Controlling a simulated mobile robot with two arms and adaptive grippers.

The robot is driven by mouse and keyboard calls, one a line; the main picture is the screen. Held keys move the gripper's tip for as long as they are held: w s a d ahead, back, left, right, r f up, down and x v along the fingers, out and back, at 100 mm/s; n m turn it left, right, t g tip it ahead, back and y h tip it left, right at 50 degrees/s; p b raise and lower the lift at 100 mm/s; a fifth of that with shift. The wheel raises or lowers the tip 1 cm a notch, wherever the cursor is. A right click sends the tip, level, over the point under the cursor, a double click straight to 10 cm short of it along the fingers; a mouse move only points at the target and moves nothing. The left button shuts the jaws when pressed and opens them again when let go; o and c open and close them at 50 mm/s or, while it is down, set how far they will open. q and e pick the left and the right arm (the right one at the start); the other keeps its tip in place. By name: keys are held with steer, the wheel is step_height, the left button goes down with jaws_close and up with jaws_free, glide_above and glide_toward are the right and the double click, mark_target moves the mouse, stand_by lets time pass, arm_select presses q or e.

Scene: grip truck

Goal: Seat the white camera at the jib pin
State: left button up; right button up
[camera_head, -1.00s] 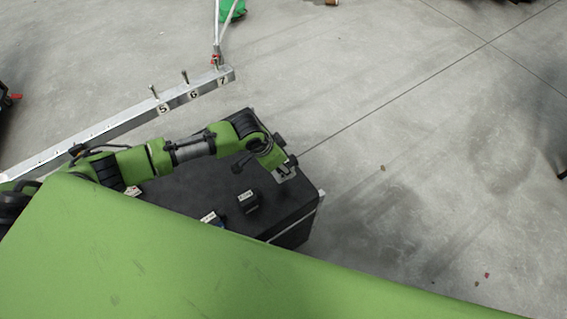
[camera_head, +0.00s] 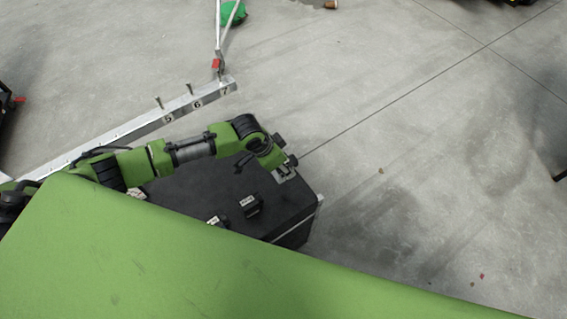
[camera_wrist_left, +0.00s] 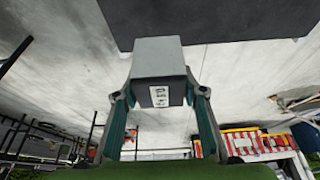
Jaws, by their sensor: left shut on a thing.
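My left gripper (camera_head: 286,176) hangs over the far right corner of a black case in the head view. In the left wrist view the gripper (camera_wrist_left: 160,112) is shut on a pale grey-white block, the white camera (camera_wrist_left: 158,58), with a small printed label on its face. The camera is small and partly hidden by the fingers in the head view. A grey metal rail (camera_head: 140,122) with number labels 5, 6 and 7 lies beyond the arm. Upright pins (camera_head: 159,103) stand on it near 5 and 6. I cannot tell which pin is the jib pin. My right gripper is not in view.
The black case (camera_head: 290,215) carries dark labelled blocks (camera_head: 252,206), partly hidden by my green body. White poles with a red joint (camera_head: 216,64) rise at the rail's 7 end. A green object (camera_head: 233,13) lies behind. The floor at right is mostly clear.

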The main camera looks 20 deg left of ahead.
arm_select(q)
steer(key=shift+r+p, duration=1.65)
steer(key=shift+r, duration=0.25)
